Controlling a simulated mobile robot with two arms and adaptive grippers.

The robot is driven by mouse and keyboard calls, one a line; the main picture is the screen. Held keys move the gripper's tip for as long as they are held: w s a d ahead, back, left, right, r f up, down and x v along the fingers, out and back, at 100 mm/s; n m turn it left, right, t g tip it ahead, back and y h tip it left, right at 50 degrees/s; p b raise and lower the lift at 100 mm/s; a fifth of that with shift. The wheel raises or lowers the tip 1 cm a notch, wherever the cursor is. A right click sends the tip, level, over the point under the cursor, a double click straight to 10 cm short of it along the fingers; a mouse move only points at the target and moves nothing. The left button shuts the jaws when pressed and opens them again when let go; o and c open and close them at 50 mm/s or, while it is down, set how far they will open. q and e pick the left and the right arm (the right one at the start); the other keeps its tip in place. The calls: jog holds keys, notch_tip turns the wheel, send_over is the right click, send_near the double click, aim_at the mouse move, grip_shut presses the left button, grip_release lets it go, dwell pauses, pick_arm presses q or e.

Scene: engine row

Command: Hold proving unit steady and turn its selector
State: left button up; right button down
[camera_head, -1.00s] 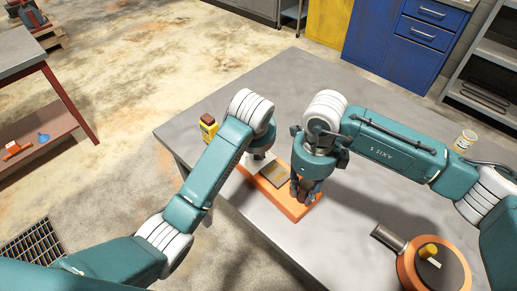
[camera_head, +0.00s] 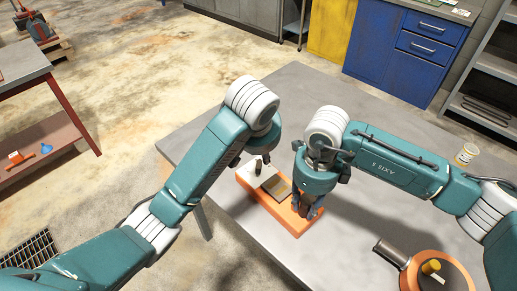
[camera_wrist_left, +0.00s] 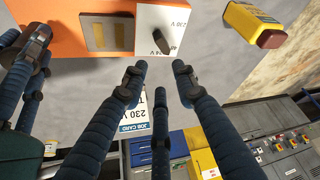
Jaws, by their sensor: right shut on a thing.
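The proving unit (camera_head: 285,217) is a flat orange block lying on the grey table, with a white selector plate at its far end. In the left wrist view the plate (camera_wrist_left: 150,18) carries a dark selector knob (camera_wrist_left: 161,42) and a 230 V marking. My right gripper (camera_head: 308,208) is shut on the unit's near right end; its fingers also show at the left edge of the left wrist view (camera_wrist_left: 25,75). My left gripper (camera_wrist_left: 159,82) is open and empty, its fingers spread just short of the knob and apart from it. In the head view its fingers are mostly hidden by its wrist.
A yellow device with a dark red end (camera_wrist_left: 257,25) lies beyond the selector end, hidden in the head view. A job card (camera_wrist_left: 136,117) shows in the left wrist view.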

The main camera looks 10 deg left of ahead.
pick_arm(q)
jog(key=shift+s+a+r, duration=0.2)
jog(key=shift+s+r, duration=0.3)
jog(key=shift+r, duration=0.15)
jog(key=shift+s+a+r, duration=0.2)
jog(key=shift+s+r, duration=0.3)
jog(key=shift+r, duration=0.1)
